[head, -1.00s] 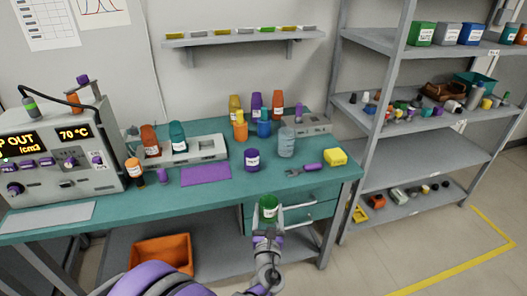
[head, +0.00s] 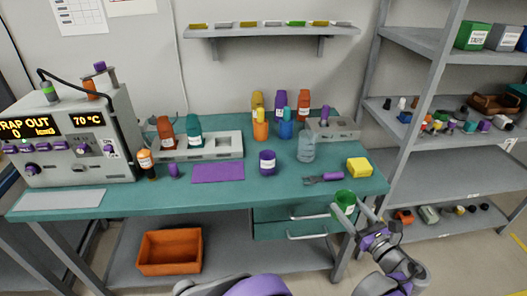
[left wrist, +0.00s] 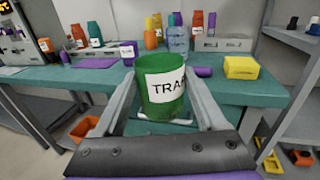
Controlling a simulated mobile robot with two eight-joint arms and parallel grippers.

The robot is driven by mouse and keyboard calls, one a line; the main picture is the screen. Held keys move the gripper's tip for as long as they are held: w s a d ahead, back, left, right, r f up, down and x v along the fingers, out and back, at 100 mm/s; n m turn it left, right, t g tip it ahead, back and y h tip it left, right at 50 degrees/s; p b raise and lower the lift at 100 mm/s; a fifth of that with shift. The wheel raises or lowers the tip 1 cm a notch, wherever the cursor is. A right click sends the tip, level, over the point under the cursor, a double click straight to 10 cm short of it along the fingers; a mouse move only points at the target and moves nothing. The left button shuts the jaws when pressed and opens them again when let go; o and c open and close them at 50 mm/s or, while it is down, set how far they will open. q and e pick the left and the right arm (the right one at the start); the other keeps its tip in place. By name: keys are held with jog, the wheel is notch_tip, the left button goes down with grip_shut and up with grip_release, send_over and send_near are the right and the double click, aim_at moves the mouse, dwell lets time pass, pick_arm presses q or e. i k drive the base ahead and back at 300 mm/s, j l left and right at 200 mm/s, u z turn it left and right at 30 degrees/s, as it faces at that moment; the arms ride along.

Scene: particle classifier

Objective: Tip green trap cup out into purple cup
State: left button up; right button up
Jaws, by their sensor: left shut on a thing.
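The green trap cup (head: 345,198), with a white label partly reading "TRA", is gripped by my left gripper (head: 355,212) near the bench's front right corner. In the left wrist view the green cup (left wrist: 162,85) stands upright between the two fingers (left wrist: 165,112), its opening facing up. What is inside it cannot be seen. The purple cup (head: 267,162), with a white label, stands upright on the teal bench, left of and beyond the gripper. It also shows in the left wrist view (left wrist: 128,52), behind and left of the green cup. My right gripper is not in view.
On the teal bench (head: 225,197), a clear cup (head: 306,150), a purple-handled tool (head: 325,179) and a yellow block (head: 359,167) stand right of the purple cup. A purple mat (head: 218,171) lies to its left. Several coloured bottles stand behind. A grey shelf rack (head: 440,62) rises at right.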

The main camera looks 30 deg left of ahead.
aim_at(268, 157)
jog(key=i+j, duration=0.15)
jog(key=j, duration=0.2)
jog(key=i+j, duration=0.35)
jog(key=j, duration=0.3)
